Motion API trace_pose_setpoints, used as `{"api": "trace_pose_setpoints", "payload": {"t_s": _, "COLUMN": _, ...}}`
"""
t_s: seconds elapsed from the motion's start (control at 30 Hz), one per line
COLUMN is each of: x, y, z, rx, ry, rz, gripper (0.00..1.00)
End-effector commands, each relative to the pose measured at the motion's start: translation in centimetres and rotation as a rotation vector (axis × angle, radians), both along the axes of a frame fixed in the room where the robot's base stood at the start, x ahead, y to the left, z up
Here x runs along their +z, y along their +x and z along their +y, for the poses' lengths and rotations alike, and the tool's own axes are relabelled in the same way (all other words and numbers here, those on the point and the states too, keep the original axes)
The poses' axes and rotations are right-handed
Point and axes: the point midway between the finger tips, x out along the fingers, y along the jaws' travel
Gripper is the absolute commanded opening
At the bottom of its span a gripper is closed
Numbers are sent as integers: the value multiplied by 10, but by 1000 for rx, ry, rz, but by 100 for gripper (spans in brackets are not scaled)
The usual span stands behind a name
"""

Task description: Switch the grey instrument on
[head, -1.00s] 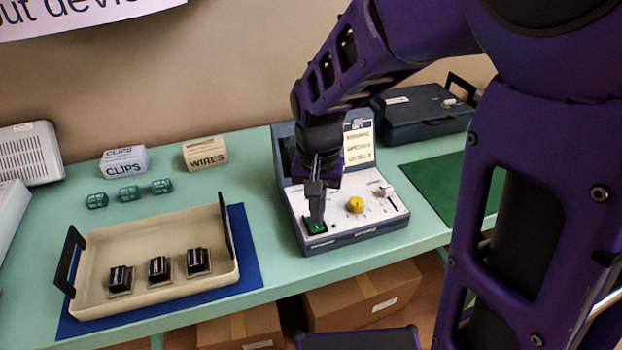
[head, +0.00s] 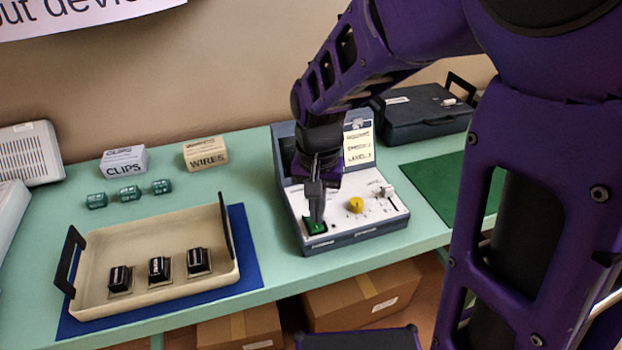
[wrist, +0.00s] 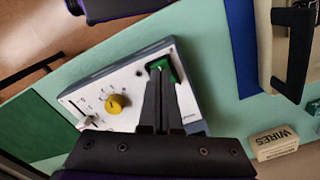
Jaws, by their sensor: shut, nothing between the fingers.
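The grey instrument (head: 352,239) stands on the green table, with a white panel and an open lid behind it. A green switch (head: 315,228) sits at the panel's front left, and it also shows in the wrist view (wrist: 171,70). A yellow knob (head: 355,205) is right of it, with a slider (head: 384,191) farther right. My gripper (head: 316,219) is shut and empty, pointing down with its tips at the green switch. In the wrist view my fingertips (wrist: 160,74) overlap the switch and hide part of it; I cannot tell whether they press it.
A beige tray (head: 160,296) with several black parts lies left on a blue mat. Small green blocks (head: 129,193) and CLIPS (head: 124,161) and WIRES (head: 205,153) boxes stand behind it. A dark case (head: 425,112) and a green mat (head: 448,187) are to the right.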

Motion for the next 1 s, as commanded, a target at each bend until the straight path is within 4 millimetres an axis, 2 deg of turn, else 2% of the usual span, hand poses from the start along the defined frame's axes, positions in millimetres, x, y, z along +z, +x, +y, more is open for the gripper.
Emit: {"api": "trace_pose_setpoints", "payload": {"t_s": 1.0, "x": -13, "y": 0, "z": 0, "rx": 0, "ry": -1, "rz": 1, "gripper": 0}}
